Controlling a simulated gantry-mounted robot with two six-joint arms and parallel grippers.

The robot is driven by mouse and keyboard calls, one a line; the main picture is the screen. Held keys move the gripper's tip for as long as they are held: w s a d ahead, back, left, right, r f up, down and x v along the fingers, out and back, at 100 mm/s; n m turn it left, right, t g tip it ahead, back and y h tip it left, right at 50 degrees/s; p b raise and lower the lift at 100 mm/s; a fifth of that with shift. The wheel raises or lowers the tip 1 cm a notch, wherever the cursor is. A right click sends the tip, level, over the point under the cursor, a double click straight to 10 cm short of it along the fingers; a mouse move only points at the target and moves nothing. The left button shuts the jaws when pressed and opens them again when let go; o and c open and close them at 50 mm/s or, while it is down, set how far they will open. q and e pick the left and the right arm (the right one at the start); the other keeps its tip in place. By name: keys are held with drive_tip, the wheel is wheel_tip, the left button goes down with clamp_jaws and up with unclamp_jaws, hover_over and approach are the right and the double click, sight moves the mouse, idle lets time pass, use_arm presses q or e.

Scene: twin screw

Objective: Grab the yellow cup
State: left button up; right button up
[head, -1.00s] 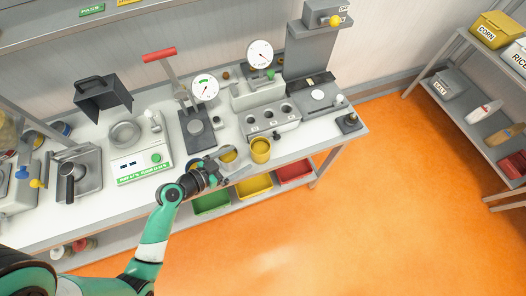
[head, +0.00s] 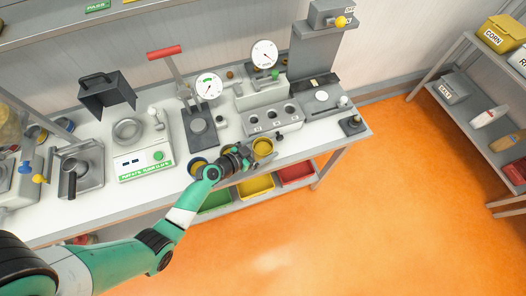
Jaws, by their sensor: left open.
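The yellow cup (head: 263,146) stands upright near the front edge of the workbench (head: 290,153), below the grey block with several holes. My left gripper (head: 254,158) is at the cup's left and front side, very close to it. Its jaws are open, and I cannot tell whether a finger touches the cup. The gripper hides part of the cup's lower left side. My right gripper is not in view.
A dark round piece with a yellow rim (head: 198,165) lies left of my gripper. The grey holed block (head: 272,119) stands just behind the cup. A white scale (head: 145,164) is further left.

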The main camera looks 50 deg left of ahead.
use_arm(q)
drive_tip(key=c, duration=1.3)
drive_tip(key=shift+r, duration=0.15)
drive_tip(key=shift+r, duration=0.2)
drive_tip(key=s+d+r+p, duration=0.2)
drive_tip(key=s+d+r, duration=0.1)
drive_tip(key=r, duration=0.1)
drive_tip(key=s+d+r+p, duration=0.3)
drive_tip(key=s+r, duration=0.1)
drive_tip(key=s+d+r+p, duration=0.2)
drive_tip(key=s+d+r, duration=0.1)
drive_tip(key=r, duration=0.1)
drive_tip(key=shift+s+d+r+p, duration=0.2)
drive_tip(key=shift+s+r+p, duration=0.05)
drive_tip(key=shift+p, duration=0.05)
